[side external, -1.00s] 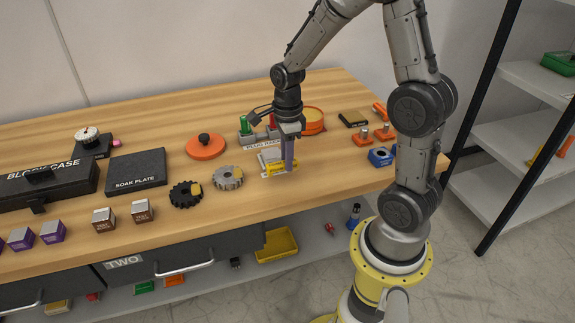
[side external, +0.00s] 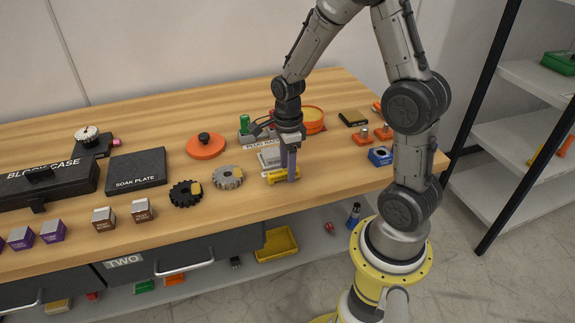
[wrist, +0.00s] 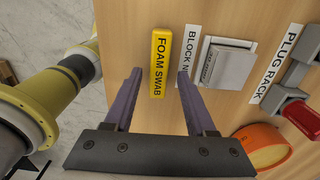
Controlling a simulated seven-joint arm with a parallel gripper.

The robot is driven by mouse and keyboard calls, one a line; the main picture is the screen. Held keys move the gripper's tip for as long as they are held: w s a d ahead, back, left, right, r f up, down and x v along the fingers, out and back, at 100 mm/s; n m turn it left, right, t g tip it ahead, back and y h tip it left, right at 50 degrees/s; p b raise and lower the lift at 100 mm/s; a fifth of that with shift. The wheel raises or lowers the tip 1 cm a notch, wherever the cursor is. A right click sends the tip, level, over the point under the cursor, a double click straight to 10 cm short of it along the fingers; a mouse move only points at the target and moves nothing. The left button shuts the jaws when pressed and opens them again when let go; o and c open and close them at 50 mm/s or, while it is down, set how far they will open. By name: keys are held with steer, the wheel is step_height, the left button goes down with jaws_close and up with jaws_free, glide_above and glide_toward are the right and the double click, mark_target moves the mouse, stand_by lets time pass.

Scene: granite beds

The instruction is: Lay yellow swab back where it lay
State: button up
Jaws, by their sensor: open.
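The yellow swab (side external: 280,177), labelled FOAM SWAB, appears to lie flat on the wooden bench near its front edge. In the wrist view the swab (wrist: 159,60) is a long yellow block with its near part between my fingers in the picture. My gripper (side external: 286,178) points down over it. It also shows in the wrist view (wrist: 159,75), with its two purple fingers apart and a gap on each side of the swab. In the side view the fingers partly hide the swab.
Beside the swab lie a white BLOCK N… label (wrist: 191,58), partly hidden, and a grey block (wrist: 226,65). The plug rack (side external: 262,134), an orange round container (side external: 312,127) and a blue block (side external: 380,156) are near. A grey gear (side external: 228,178) lies to the left.

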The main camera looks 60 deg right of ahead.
step_height(320, 180, up, 12)
steer(key=s+a+r+n+t, duration=0.2)
steer(key=s+a+n, duration=0.3)
steer(key=n, duration=0.8)
steer(key=s+a+r+n+t, duration=0.3)
steer(key=s+n, duration=0.5)
steer(key=n, duration=0.6)
steer(key=a+r, duration=0.1)
steer(key=a, duration=0.1)
steer(key=shift+a+r+t, duration=0.25)
steer(key=shift+a+t, duration=0.05)
steer(key=shift+a, duration=0.05)
